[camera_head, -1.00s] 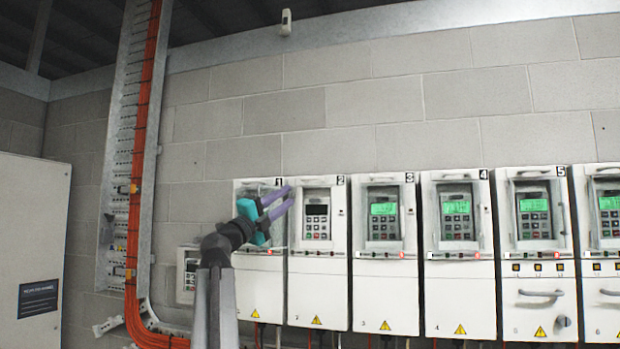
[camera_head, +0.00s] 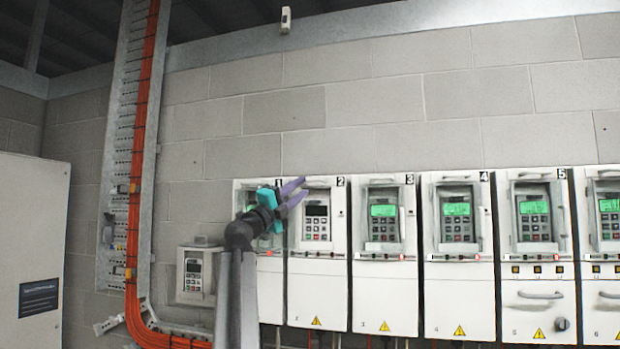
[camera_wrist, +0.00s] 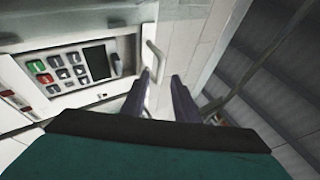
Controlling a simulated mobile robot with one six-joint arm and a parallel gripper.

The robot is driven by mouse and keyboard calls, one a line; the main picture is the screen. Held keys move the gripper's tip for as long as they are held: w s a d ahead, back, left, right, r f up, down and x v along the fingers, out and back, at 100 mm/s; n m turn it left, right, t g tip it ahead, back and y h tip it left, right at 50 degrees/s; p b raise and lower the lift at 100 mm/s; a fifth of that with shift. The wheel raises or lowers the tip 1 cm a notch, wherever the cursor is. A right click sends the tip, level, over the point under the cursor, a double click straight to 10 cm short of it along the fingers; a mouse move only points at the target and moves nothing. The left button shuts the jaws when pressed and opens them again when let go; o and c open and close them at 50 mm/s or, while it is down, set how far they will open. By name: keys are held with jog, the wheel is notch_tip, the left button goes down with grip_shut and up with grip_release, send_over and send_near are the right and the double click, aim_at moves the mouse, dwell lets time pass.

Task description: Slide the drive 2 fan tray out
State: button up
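Drive 2 (camera_head: 318,292) is a white wall cabinet with a dark display and keypad; its number shows at the upper right. In the wrist view its keypad (camera_wrist: 58,73) appears tilted at left. Beside it a light bar handle (camera_wrist: 153,61) stands on a white panel at the drive's top, which looks like the fan tray front. My gripper (camera_head: 299,190) is in front of the upper left of drive 2. In the wrist view its two purple fingers (camera_wrist: 161,82) are apart and empty, with the handle just beyond their tips. I cannot tell whether they touch it.
Drive 1 (camera_head: 271,300) is partly behind my gripper. Drives 3 (camera_head: 384,295) and 4 (camera_head: 459,295) stand in line to the right, with more beyond. A small keypad box (camera_head: 192,275) and orange cables (camera_head: 141,150) are at left.

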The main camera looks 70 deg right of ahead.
aim_at(310, 181)
jog(key=shift+p+x, duration=0.8)
jog(key=shift+x, duration=2.35)
grip_shut()
